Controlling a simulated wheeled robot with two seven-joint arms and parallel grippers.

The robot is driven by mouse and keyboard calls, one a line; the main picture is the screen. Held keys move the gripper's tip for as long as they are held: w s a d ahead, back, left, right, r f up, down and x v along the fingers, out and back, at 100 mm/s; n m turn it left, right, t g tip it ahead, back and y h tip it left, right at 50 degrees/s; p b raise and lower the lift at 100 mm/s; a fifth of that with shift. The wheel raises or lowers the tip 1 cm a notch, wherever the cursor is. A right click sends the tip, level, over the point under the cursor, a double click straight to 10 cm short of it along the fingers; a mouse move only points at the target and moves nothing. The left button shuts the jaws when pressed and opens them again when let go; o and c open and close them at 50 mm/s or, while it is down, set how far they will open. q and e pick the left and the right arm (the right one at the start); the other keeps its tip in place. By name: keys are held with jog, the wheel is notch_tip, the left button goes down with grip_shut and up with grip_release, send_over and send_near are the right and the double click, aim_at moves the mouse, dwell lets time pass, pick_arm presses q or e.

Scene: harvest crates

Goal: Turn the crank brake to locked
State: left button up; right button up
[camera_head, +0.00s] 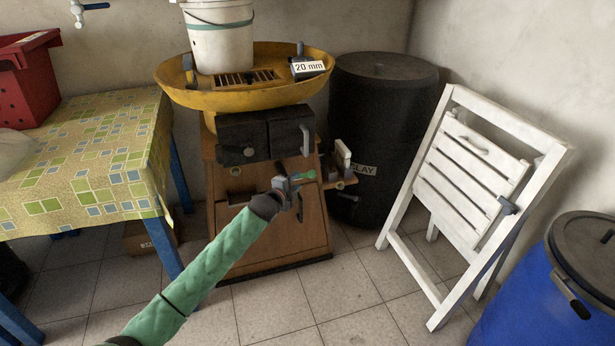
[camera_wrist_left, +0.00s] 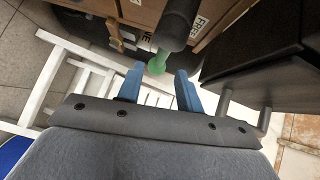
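The crank brake shows as a green knob (camera_head: 304,175) at the front of the wooden machine stand (camera_head: 262,240), below a black box. In the left wrist view the green knob (camera_wrist_left: 157,64) lies just beyond the fingertips, near a dark round bar (camera_wrist_left: 180,24). A label reading FREE (camera_wrist_left: 201,23) shows beside that bar. My left gripper (camera_head: 291,186) is at the knob in the head view. In the left wrist view its two blue fingers (camera_wrist_left: 159,88) are apart, with nothing gripped between them. The right gripper is not in view.
The black box (camera_head: 250,138) with a grey handle (camera_head: 306,140) sits above my left gripper, under a yellow pan (camera_head: 180,92). A white folding chair (camera_head: 416,258) and a black barrel (camera_head: 385,130) stand right. A cloth-covered table (camera_head: 90,165) stands left. Tiled floor is clear in front.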

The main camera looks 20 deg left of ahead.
aim_at(302, 177)
pick_arm(q)
jog(key=shift+x, duration=3.2)
grip_shut()
